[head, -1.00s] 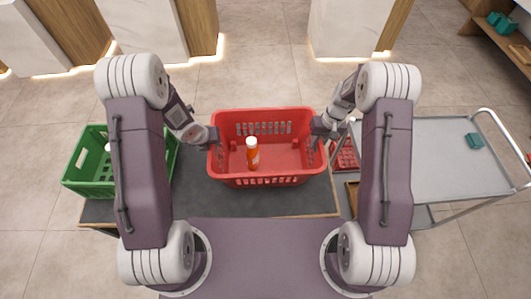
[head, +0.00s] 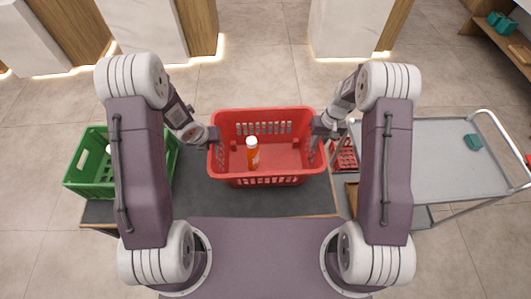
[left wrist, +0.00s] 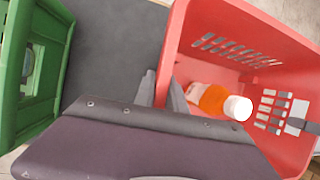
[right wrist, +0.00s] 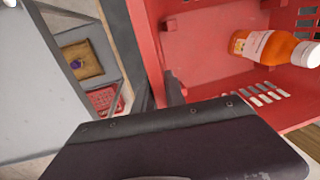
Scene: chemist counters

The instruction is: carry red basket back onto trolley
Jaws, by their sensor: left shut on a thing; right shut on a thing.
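The red basket (head: 265,181) is in the middle of the head view, above or on the dark counter. An orange bottle with a white cap (head: 252,154) stands inside it. My left gripper (head: 213,138) is shut on the basket's left wall; the left wrist view shows the fingers (left wrist: 162,92) at that rim. My right gripper (head: 320,128) is shut on the right wall, also seen in the right wrist view (right wrist: 168,92). The trolley (head: 450,170) is to the right, a grey tray top with metal rails. Whether the basket's bottom touches the counter is hard to tell.
A green crate (head: 92,186) with something white inside stands at the counter's left end. Another red basket (head: 346,158) shows low between counter and trolley.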

